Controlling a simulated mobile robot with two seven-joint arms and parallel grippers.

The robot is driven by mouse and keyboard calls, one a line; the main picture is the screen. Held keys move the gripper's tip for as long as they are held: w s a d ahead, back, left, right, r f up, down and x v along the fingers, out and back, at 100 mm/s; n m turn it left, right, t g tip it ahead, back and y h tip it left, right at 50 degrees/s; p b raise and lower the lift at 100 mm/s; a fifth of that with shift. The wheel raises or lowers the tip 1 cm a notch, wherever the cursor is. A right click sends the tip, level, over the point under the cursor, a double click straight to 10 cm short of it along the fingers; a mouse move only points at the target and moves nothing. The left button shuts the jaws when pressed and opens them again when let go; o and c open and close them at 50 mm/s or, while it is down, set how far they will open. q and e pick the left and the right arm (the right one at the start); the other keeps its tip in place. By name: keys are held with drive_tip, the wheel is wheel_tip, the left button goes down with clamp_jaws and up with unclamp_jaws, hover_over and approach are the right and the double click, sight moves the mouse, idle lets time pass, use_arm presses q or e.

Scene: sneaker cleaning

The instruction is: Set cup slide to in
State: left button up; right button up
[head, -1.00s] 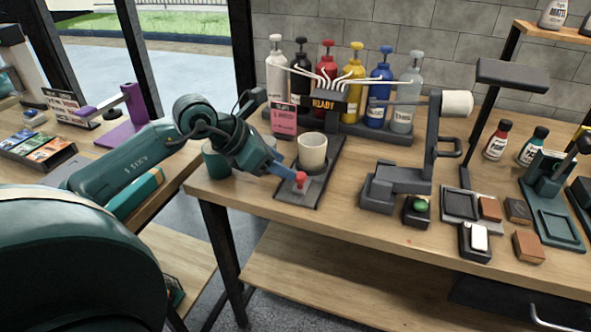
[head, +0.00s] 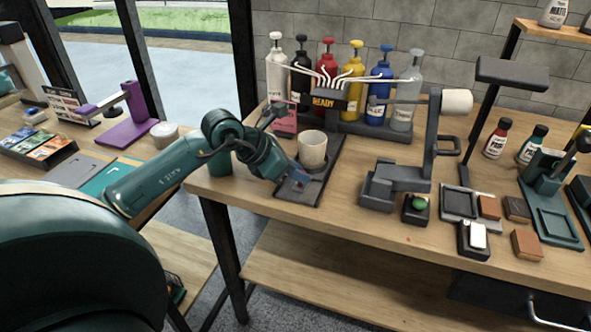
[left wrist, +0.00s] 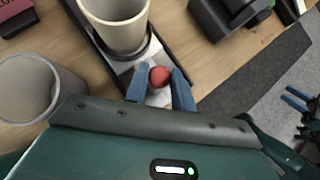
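The cup slide is a dark rail (head: 322,184) on the table, with a cream cup (head: 312,150) upright on its carriage (left wrist: 127,66). A red knob (left wrist: 160,76) stands at the near end of the carriage; in the head view my gripper hides it. My left gripper (head: 295,178) is at the near end of the slide. In the left wrist view its two blue fingers (left wrist: 160,84) are apart, one on each side of the knob, with small gaps seeming to show. My right gripper (left wrist: 298,102) is small at the right edge of that view, fingers apart, over the floor.
A round container (left wrist: 28,90) stands close left of the slide. A pink card (head: 284,120) and a row of pump bottles (head: 355,85) are behind. A dark grey stand (head: 398,180) is to the right. The table front between them is clear.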

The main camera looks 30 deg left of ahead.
use_arm(q)
clamp_jaws()
